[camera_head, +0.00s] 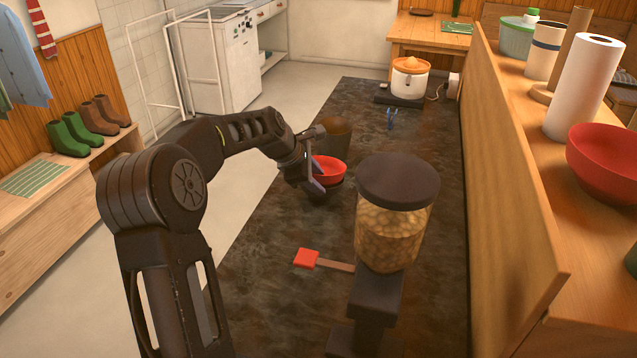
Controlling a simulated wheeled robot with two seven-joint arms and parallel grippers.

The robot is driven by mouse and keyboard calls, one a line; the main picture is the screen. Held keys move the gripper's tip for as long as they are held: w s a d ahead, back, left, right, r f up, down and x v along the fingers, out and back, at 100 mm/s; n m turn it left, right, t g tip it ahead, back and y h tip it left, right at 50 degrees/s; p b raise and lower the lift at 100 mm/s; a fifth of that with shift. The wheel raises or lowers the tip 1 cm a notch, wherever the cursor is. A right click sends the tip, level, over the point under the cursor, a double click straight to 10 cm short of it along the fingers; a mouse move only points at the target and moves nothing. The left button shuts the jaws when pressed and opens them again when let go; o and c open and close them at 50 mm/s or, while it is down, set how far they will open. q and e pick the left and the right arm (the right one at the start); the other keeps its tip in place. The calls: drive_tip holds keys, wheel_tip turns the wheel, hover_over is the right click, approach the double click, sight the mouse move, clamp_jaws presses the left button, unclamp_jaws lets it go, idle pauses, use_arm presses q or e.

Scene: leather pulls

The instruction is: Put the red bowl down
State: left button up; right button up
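A small red bowl (329,167) is low over the dark worktop, near the middle of the picture. A darker rim or shadow shows just below it. I cannot tell whether it rests on something. My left gripper (314,171) is at the bowl's left side, with a finger overlapping its left edge. The far side of the contact is hidden, so I cannot tell whether the fingers grip the bowl. My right gripper is not in view. A second, larger red bowl (603,163) stands on the wooden ledge at the right.
A nut-filled jar dispenser (393,225) stands close at the right. A red-headed spatula (308,258) lies on the worktop (270,310). A wooden partition (500,180) bounds the right side.

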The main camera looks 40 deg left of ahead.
use_arm(q)
drive_tip(key=b+v, duration=0.1)
drive_tip(key=v, duration=1)
drive_tip(key=shift+s, duration=0.2)
idle(0.4)
